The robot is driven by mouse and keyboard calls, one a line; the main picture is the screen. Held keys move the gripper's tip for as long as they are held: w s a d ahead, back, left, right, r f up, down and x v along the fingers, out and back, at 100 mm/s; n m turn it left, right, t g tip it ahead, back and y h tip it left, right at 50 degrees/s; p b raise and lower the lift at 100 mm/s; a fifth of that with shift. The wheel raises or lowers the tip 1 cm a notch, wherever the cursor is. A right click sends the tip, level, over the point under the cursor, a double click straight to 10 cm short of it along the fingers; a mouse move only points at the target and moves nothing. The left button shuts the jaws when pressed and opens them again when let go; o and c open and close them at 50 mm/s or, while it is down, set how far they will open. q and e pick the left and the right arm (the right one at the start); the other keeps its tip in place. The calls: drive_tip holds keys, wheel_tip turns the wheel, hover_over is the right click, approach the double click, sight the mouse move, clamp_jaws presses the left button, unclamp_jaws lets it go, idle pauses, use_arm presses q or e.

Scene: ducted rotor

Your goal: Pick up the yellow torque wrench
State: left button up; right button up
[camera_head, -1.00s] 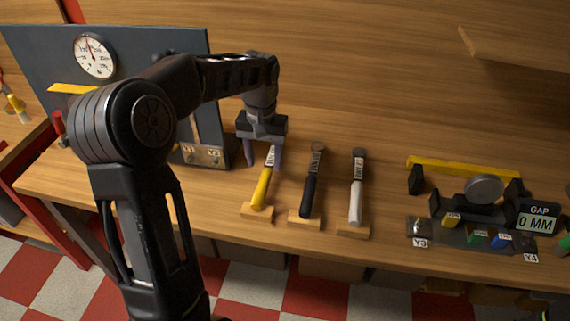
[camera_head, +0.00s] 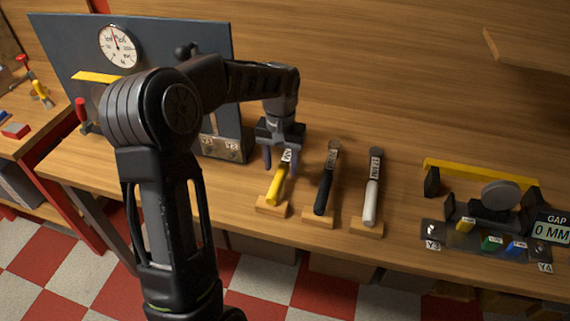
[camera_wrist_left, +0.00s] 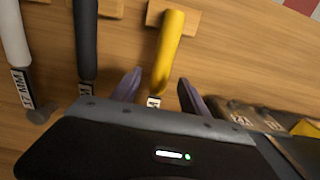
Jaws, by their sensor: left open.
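The yellow torque wrench (camera_head: 276,184) lies on a small wooden block on the bench, its labelled end under my left gripper. My left gripper (camera_head: 283,160) is open, its two purple fingers on either side of the wrench. In the left wrist view the yellow handle (camera_wrist_left: 168,45) runs between the open fingers (camera_wrist_left: 160,92), and the gripper body hides the wrench's far end. I cannot tell whether a finger touches it. My right gripper is not in view.
A black-handled wrench (camera_head: 325,190) and a white-handled wrench (camera_head: 371,200) lie just to the right on their own blocks. A dark panel with a round gauge (camera_head: 118,46) stands at left. A gap display (camera_head: 551,228) and fixture are at right.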

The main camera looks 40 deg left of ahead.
sight(281, 171)
use_arm(q)
wheel_tip(281, 171, down, 4)
drive_tip(key=shift+f+p, duration=0.25)
drive_tip(key=shift+p, duration=0.15)
drive_tip(key=shift+c, duration=0.5)
clamp_jaws()
drive_tip(key=shift+r, duration=0.1)
idle(0.3)
